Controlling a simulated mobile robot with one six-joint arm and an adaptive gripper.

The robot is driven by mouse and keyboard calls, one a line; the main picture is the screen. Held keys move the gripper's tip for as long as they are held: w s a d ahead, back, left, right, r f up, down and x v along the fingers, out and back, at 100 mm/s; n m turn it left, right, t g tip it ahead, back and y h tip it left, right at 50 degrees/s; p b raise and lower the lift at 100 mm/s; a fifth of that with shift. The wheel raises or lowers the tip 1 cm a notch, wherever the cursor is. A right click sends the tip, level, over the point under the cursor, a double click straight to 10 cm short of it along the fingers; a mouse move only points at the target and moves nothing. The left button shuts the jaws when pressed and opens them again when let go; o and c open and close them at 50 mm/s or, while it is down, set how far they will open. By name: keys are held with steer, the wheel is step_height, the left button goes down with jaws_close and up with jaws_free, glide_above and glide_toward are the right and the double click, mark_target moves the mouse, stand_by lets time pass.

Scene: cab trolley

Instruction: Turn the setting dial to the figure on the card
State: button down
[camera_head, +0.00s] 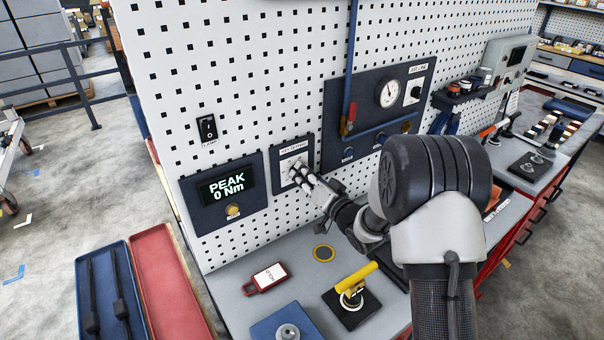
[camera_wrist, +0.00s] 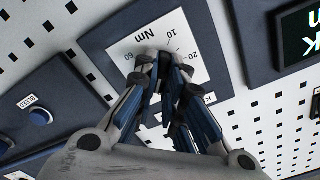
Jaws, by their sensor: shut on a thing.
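The setting dial's white scale plate (camera_head: 291,160) sits on a small dark panel on the pegboard. In the wrist view the plate (camera_wrist: 125,48) shows upside down with "Nm" and figures including 10, 20 and 60. My gripper (camera_head: 304,174) reaches this panel from the right; in the wrist view (camera_wrist: 162,68) its fingers are shut on the dial knob at the plate's middle. The fingers hide the knob and its pointer, so its setting cannot be read. A red-edged tag with a white label (camera_head: 268,275) lies on the bench; whether it is the card is unclear.
A display reading "PEAK 0 Nm" (camera_head: 225,188) is left of the dial. A gauge panel (camera_head: 350,118) is to the right. A yellow-handled tool (camera_head: 356,279) on a black block and a blue block (camera_head: 280,325) stand on the bench below. A lamp switch (camera_head: 208,128) is above left.

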steer(key=shift+f+m+p, duration=0.1)
steer(key=shift+m+p, duration=0.85)
steer(key=shift+m, duration=2.85)
steer(key=c, duration=1.7)
jaws_free()
steer(key=shift+d, duration=0.15)
steer(key=v, duration=1.2)
